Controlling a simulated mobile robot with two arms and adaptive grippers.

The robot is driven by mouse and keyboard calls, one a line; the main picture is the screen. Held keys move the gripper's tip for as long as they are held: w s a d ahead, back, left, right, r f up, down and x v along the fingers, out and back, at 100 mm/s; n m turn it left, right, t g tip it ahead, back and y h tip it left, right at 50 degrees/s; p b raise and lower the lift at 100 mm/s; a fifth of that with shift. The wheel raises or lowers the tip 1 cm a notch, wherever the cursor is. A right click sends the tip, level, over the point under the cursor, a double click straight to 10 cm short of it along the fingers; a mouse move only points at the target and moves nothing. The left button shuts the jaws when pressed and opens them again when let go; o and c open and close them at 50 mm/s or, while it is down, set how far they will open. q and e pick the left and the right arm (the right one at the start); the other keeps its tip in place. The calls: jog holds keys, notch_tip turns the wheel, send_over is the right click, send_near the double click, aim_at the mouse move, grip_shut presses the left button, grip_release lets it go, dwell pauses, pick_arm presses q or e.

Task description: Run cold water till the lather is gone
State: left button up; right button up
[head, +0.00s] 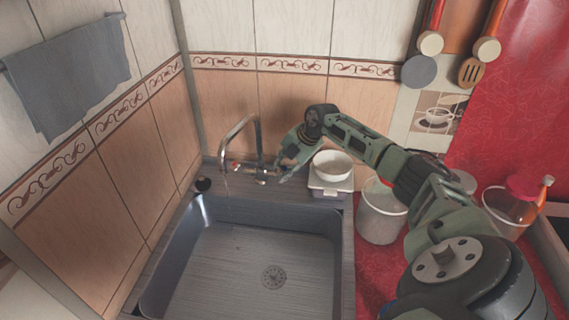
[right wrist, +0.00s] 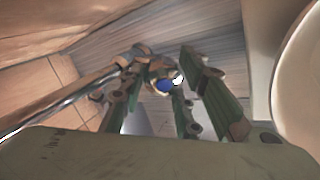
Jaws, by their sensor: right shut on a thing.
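The chrome tap (head: 254,140) stands behind the sink, its spout arched over the back left of the basin. A red-marked handle (head: 234,167) is on its left side. My right gripper (head: 279,170) is at the tap's right side. In the right wrist view its fingers (right wrist: 172,92) are shut around the blue-marked cold handle (right wrist: 165,86), which they partly hide. The grey sink (head: 215,245) has a round drain (head: 273,276); I see no clear lather in it. A faint thin line hangs under the spout; I cannot tell whether it is water. My left gripper is out of view.
A white bowl (head: 333,164) on a small scale-like stand (head: 330,187) is close beside my right gripper. A pale bucket (head: 381,215) and a clear container (head: 508,207) stand on the red oilcloth (head: 371,286).

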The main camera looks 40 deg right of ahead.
jog(key=shift+w+r+m+t+p, duration=0.2)
jog(key=shift+m+p, duration=0.15)
jog(key=shift+m, duration=0.2)
jog(key=shift+w+r+m+t+p, duration=0.15)
jog(key=shift+m+p, duration=0.15)
jog(key=shift+m, duration=0.25)
jog(key=o, duration=0.7)
jog(key=shift+r, duration=0.1)
jog(key=o, duration=0.3)
jog(key=shift+f, duration=0.2)
jog(key=shift+s+f, duration=0.1)
jog(key=shift+s, duration=0.05)
jog(key=shift+s, duration=0.1)
jog(key=v, duration=1.2)
jog(key=shift+d, duration=0.1)
